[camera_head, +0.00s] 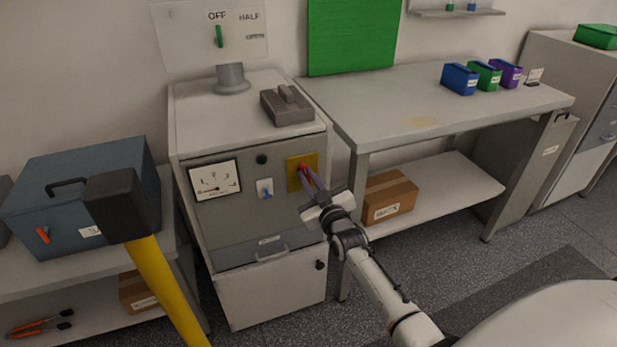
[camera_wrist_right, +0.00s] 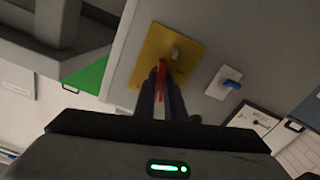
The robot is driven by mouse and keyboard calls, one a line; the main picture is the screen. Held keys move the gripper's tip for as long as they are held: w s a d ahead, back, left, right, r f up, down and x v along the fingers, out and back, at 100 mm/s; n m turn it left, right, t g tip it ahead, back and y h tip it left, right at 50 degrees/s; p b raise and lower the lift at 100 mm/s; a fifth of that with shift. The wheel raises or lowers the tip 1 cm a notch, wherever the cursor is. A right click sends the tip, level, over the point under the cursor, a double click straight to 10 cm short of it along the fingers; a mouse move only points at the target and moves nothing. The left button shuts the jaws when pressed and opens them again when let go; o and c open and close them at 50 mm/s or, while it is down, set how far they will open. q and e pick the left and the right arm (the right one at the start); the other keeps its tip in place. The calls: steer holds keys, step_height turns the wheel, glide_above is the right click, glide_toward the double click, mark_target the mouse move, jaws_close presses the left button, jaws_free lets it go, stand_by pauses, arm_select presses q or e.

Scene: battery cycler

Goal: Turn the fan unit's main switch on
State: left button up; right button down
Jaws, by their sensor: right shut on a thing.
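The fan unit is a grey cabinet (camera_head: 250,150) with a gauge (camera_head: 215,179) on its upper front panel. Its main switch is a red handle (camera_head: 303,170) on a yellow plate (camera_head: 292,181). In the right wrist view the red handle (camera_wrist_right: 161,80) sits between the fingertips, in front of the yellow plate (camera_wrist_right: 150,50). My right gripper (camera_head: 309,180) is shut on the red handle, and its fingers hide part of it. My left gripper is not in view.
A small blue switch on a white plate (camera_head: 265,188) is left of the yellow plate. A black block on a yellow shaft (camera_head: 165,285) stands in front at left, near a blue toolbox (camera_head: 85,180). A workbench (camera_head: 430,105) adjoins at right, with a cardboard box (camera_head: 389,197) on its shelf.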

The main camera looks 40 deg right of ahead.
steer(key=shift+m, duration=1.6)
steer(key=c, duration=1.8)
jaws_free()
steer(key=p+v, duration=0.1)
steer(key=v, duration=0.9)
steer(key=shift+s+a, duration=0.15)
steer(key=shift+f, duration=0.1)
